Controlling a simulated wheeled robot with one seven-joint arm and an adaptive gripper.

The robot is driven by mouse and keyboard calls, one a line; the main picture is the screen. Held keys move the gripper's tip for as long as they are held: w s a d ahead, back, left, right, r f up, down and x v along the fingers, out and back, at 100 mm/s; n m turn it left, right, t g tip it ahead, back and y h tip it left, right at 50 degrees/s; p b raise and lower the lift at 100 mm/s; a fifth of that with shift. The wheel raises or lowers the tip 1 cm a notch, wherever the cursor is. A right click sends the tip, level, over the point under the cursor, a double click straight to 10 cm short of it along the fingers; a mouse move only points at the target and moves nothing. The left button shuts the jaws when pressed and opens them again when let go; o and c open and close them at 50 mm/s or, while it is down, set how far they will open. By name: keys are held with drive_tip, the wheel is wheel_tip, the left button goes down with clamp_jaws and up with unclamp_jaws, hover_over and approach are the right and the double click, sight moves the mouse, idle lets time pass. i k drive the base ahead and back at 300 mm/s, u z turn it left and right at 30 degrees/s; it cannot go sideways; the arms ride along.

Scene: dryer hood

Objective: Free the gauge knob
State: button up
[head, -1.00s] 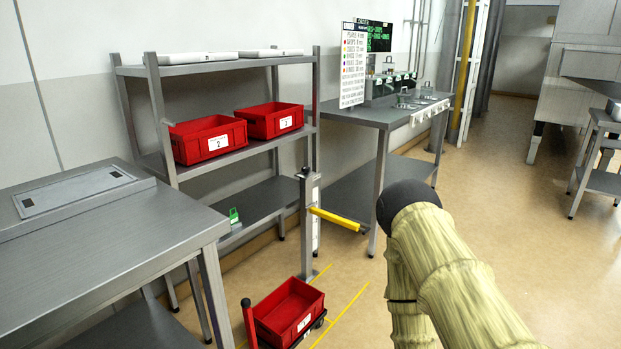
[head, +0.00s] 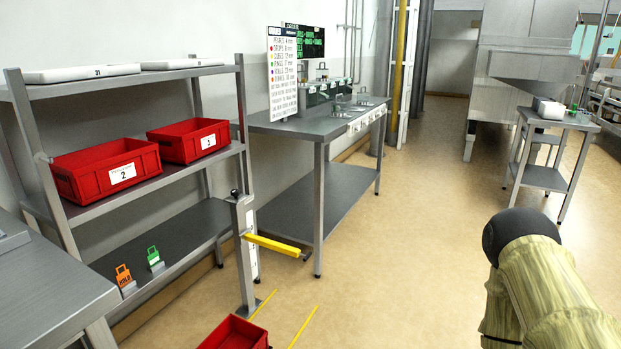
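I cannot make out a gauge knob in the head view. A steel bench (head: 290,127) against the back wall carries a white chart board (head: 282,72), a dark screen with green text (head: 305,41) and small fittings (head: 345,101) too small to tell apart. White tags or labels (head: 366,121) line its front edge. My arm shows at the lower right in a pale, ribbed sleeve with a dark rounded end. My gripper's fingers are not in view.
A steel shelf rack (head: 150,73) at left holds two red bins (head: 108,168) (head: 188,139). A post (head: 243,255) with a yellow bar (head: 272,244) stands before it, near a red crate (head: 235,334) on the floor. A small table (head: 552,120) stands at right. The floor between is clear.

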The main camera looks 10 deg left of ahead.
sight(235, 193)
drive_tip(key=z, duration=0.25)
drive_tip(key=i, duration=1.2)
drive_tip(key=u, duration=1.05)
drive_tip(key=i, duration=0.95)
drive_tip(key=u, duration=1)
